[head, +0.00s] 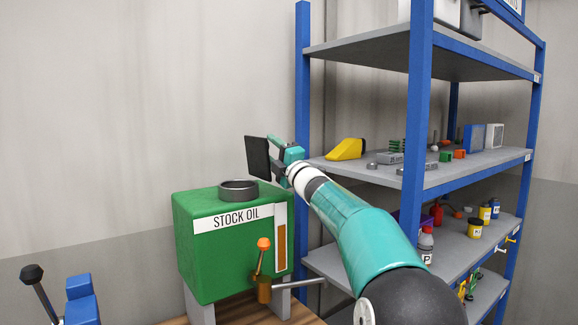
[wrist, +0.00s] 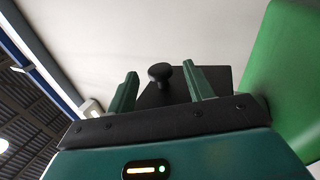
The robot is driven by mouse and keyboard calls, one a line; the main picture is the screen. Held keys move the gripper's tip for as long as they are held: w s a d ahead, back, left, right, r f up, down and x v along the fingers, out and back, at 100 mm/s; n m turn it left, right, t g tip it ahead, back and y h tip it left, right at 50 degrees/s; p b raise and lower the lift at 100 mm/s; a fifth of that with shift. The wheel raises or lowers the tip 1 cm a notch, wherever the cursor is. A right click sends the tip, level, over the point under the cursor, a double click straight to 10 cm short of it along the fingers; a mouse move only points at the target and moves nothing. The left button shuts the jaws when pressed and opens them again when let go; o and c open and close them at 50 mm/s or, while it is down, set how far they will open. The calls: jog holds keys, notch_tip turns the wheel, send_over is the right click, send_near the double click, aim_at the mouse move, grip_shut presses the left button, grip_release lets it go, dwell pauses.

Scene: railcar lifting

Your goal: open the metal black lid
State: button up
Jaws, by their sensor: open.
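The black lid (head: 257,158) is a flat dark plate standing nearly upright above the green stock oil tank (head: 205,255). The tank's round grey neck (head: 238,193) shows uncovered below it. In the wrist view the lid (wrist: 180,88) lies beyond my fingers, with its round black knob (wrist: 160,73) facing me. My gripper (wrist: 160,70) is open, one finger on each side of the knob, with visible gaps. In the head view my gripper (head: 286,156) is just right of the lid. The hinge is not clearly visible.
A blue-framed shelf (head: 420,175) with tools and bottles stands close right of my arm. An orange-knobbed lever (head: 262,246) is on the tank's front. A blue device with a black-knobbed lever (head: 80,298) is at lower left. Space left of the lid is clear.

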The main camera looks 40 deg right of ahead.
jog(key=v, duration=1.2)
jog(key=shift+s, duration=0.3)
jog(key=shift+f, duration=0.1)
